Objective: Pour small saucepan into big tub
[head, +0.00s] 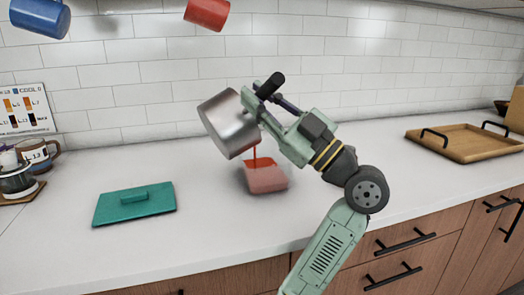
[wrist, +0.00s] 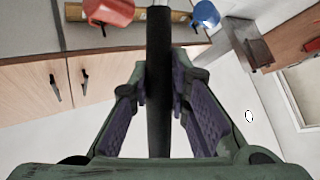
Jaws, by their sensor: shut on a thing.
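The small saucepan (head: 229,124) is metal with a black handle and is held tipped on its side above the counter. A thin red stream runs down from it into the big tub (head: 266,182). The tub is a small see-through container on the counter with red liquid in it. My gripper (head: 262,103) is shut on the saucepan's handle. In the wrist view the black handle (wrist: 158,110) runs between the purple-padded fingers of my gripper (wrist: 160,85). The inside of the saucepan is hidden.
A teal lid (head: 134,203) lies flat on the counter to the left of the tub. A brown mug (head: 38,155) stands at the far left. A wooden tray (head: 463,142) with black handles lies at the right. Blue (head: 40,16) and red (head: 207,12) cups hang above.

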